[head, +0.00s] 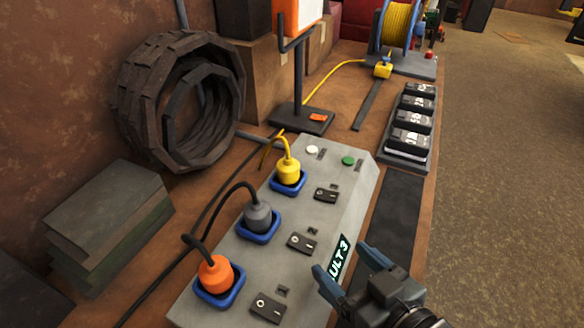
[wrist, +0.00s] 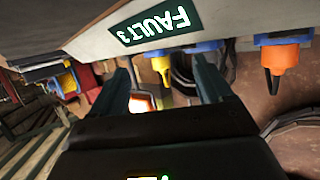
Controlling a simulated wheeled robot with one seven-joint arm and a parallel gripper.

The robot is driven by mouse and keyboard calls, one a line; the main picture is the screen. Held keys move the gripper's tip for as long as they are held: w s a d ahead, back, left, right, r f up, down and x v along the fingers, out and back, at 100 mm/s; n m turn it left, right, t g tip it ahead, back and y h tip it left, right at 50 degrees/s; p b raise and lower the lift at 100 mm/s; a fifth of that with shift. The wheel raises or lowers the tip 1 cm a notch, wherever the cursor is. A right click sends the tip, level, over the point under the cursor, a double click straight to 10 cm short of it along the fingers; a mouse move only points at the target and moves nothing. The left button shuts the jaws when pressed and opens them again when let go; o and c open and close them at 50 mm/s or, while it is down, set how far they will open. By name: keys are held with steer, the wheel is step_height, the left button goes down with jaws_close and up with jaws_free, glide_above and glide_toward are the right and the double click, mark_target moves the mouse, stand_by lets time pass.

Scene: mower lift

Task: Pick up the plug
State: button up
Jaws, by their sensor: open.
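Three plugs sit upright in blue sockets along the left side of a grey panel (head: 262,262). The yellow plug (head: 288,170) is farthest, the grey plug (head: 257,216) is in the middle, and the orange plug (head: 215,274) is nearest. My gripper (head: 345,261) is open and empty beyond the panel's right edge, by the "FAULT 3" display (head: 340,262), apart from every plug. In the wrist view the scene looks inverted; the yellow plug (wrist: 162,67) shows between my fingers and the orange plug (wrist: 274,78) at right. The grey plug is mostly hidden there by a finger.
Each socket has a black switch beside it, such as the nearest one (head: 268,307). A white button (head: 312,150) and a green button (head: 348,160) sit at the panel's far end. A battery tray (head: 396,158), a cable reel (head: 397,26) and a black tyre-like ring (head: 135,105) stand around it.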

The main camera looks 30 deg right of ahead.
steer(key=shift+w+r, duration=0.15)
steer(key=shift+w, duration=0.85)
glide_toward(288, 163)
steer(key=w, duration=0.2)
steer(key=shift+w+a+g+h, duration=0.3)
steer(key=shift+g, duration=0.1)
steer(key=shift+f+p+x, duration=0.1)
steer(key=shift+p+x, duration=0.3)
steer(key=shift+x, duration=1.5)
steer(key=shift+f+p+x, duration=0.15)
steer(key=shift+p+x, duration=0.25)
steer(key=shift+x, duration=1.55)
steer(key=shift+s+d, duration=0.1)
steer(key=shift+d, duration=0.05)
steer(key=shift+c, duration=0.4)
steer(key=c, duration=1)
steer(key=shift+r, duration=0.1)
